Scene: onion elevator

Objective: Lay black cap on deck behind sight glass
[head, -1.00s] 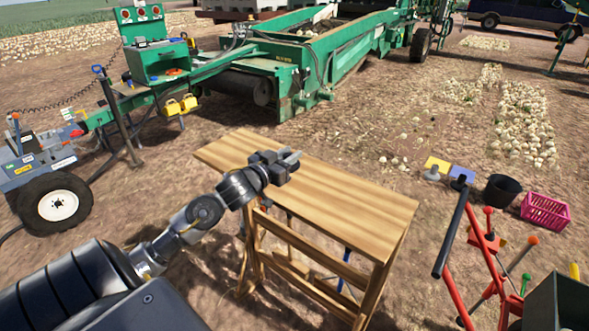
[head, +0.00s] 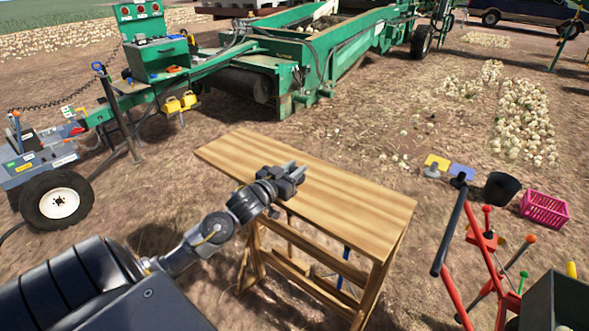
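My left gripper (head: 296,170) is over the wooden table (head: 350,200), near its left part. Its two fingers look a little apart, with nothing visible between them. My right gripper is not in view. I cannot make out the black cap or the sight glass at this size. A green machine with a long conveyor (head: 330,62) stands behind the table. A green control box (head: 157,58) with small items on its ledge stands at its left end.
A wheeled grey unit (head: 40,165) stands at the left. A black bucket (head: 501,189), a pink crate (head: 544,208) and red-handled tools (head: 486,237) are at the right. The tabletop is otherwise bare, and open soil lies between it and the machine.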

